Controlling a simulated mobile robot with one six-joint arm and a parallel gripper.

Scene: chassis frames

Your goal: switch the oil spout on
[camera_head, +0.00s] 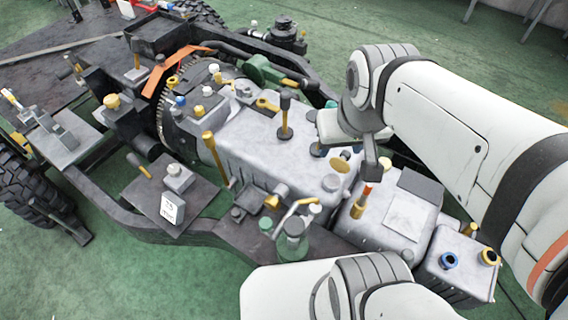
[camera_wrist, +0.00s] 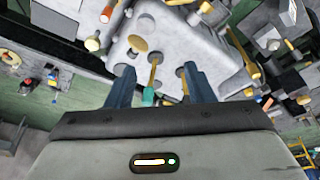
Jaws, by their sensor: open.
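My gripper (camera_head: 368,160) is over the right part of the grey gearbox housing (camera_head: 262,150). In the wrist view its two dark fingers (camera_wrist: 158,78) are apart, with nothing held. A yellow-stemmed lever with a teal end (camera_wrist: 153,75) shows between them, and a second yellow stem (camera_wrist: 183,80) is close to the right finger. I cannot tell whether they touch. I cannot surely tell which part is the oil spout. A green-grey pot with a bent pale spout-like arm (camera_head: 292,238) stands at the housing's front edge. My gripper is above and right of it in the head view.
A yellow oval disc (camera_head: 341,167) and an orange-tipped lever (camera_head: 360,202) stand close to my gripper. Several yellow-stemmed levers, one dark-topped (camera_head: 285,115), rise from the housing. Green floor (camera_head: 150,285) is clear at front left.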

